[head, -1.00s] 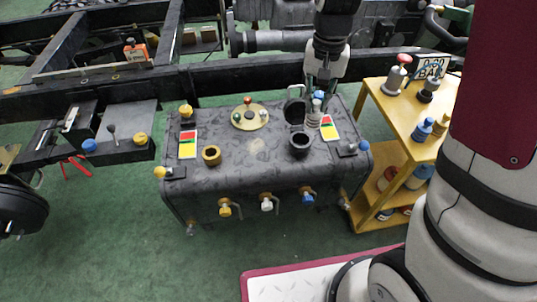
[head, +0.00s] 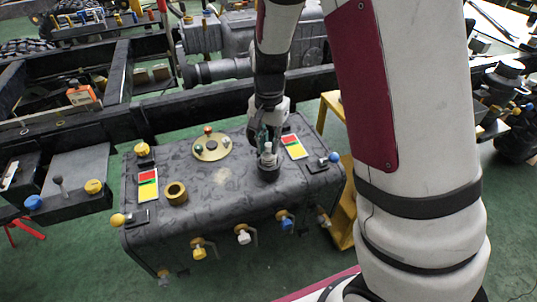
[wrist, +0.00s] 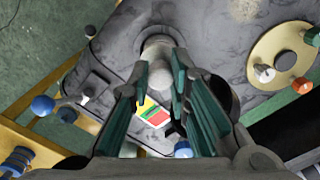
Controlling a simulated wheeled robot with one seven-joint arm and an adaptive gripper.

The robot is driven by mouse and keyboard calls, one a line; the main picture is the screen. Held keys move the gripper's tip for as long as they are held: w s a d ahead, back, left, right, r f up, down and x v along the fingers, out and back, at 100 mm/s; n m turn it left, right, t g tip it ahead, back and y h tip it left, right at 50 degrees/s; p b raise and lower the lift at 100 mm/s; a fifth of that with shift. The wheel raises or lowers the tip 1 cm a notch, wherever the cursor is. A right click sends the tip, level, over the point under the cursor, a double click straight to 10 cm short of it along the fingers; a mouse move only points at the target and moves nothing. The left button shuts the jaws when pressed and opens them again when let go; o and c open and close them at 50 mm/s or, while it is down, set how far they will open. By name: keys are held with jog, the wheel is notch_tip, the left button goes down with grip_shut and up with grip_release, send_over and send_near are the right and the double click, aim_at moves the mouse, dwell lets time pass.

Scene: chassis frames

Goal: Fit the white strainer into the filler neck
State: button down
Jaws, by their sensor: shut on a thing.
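The white strainer (head: 267,157) is a pale cylinder with a knob on top. It stands upright at the black filler neck (head: 269,174) on the right of the dark tank (head: 225,210). Its lower end appears inside the neck's mouth; I cannot tell how deep. My gripper (head: 267,138) is above it, with fingers at the knob. In the wrist view my gripper (wrist: 160,80) has its green-padded fingers on either side of the strainer's round knob (wrist: 160,75). The strainer body hides most of the neck there.
A brass-coloured neck (head: 175,194) stands on the tank's left. A brass disc with small knobs (head: 211,147) lies on the tank top. Coloured valves (head: 243,237) stick out in front. A yellow stand (head: 341,215) is close on the right, partly behind my arm.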

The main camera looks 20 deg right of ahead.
aim_at(269, 153)
jog(key=shift+f+b, duration=0.45)
jog(key=shift+f, duration=1.35)
jog(key=shift+f, duration=0.1)
jog(key=c, duration=1.5)
grip_release()
